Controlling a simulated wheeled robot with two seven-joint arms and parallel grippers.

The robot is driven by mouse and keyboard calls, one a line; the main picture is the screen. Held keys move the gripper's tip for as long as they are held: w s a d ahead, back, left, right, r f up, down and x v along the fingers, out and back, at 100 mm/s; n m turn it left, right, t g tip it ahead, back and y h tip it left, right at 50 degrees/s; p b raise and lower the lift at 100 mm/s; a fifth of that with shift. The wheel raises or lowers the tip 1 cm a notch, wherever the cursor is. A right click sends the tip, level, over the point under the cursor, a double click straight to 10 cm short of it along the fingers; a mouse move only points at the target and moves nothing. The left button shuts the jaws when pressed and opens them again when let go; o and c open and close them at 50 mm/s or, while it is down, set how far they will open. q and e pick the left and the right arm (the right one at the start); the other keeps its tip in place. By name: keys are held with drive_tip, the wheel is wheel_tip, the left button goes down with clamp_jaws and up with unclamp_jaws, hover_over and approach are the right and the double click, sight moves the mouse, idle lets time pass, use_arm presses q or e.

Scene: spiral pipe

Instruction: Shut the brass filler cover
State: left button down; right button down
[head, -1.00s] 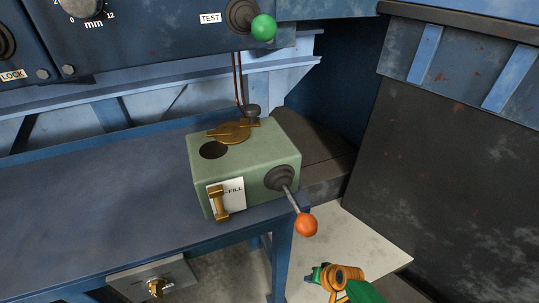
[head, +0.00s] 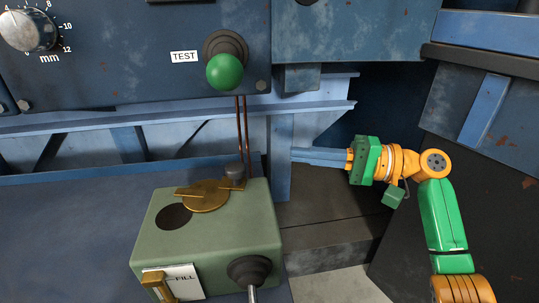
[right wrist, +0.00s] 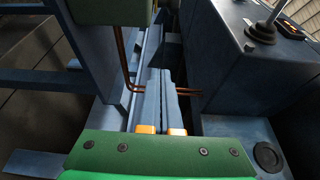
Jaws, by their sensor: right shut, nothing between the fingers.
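The brass filler cover (head: 206,196) lies swung aside on top of the green box (head: 205,240). The dark round filler hole (head: 174,216) is uncovered beside it, to its left. My right gripper (head: 294,156) reaches in from the right, behind and to the right of the box, apart from the cover. Its long blue-grey fingers are shut together and empty; they also show in the right wrist view (right wrist: 161,80). The cover cannot be made out in the right wrist view. My left gripper is not in view.
Thin copper pipes (head: 242,135) run down behind the box to a dark fitting (head: 235,172). A green-knobbed TEST lever (head: 225,71) hangs above the box. A brass sight gauge (head: 157,284) and a dark lever boot (head: 249,270) are on the box's front. The bench (head: 80,225) is clear at left.

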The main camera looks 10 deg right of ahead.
sight(211, 185)
drive_tip(key=s+a+r+p+x, duration=0.15)
drive_tip(key=p+x, duration=0.25)
drive_tip(key=x, duration=0.7)
drive_tip(key=s, duration=0.1)
drive_tip(key=s+d, duration=0.1)
drive_tip(key=s, duration=0.1)
drive_tip(key=s+p, duration=0.1)
drive_tip(key=shift+s+d+f, duration=0.15)
drive_tip(key=shift+s+d, duration=0.05)
drive_tip(key=shift+d, duration=0.05)
drive_tip(key=shift+w, duration=0.1)
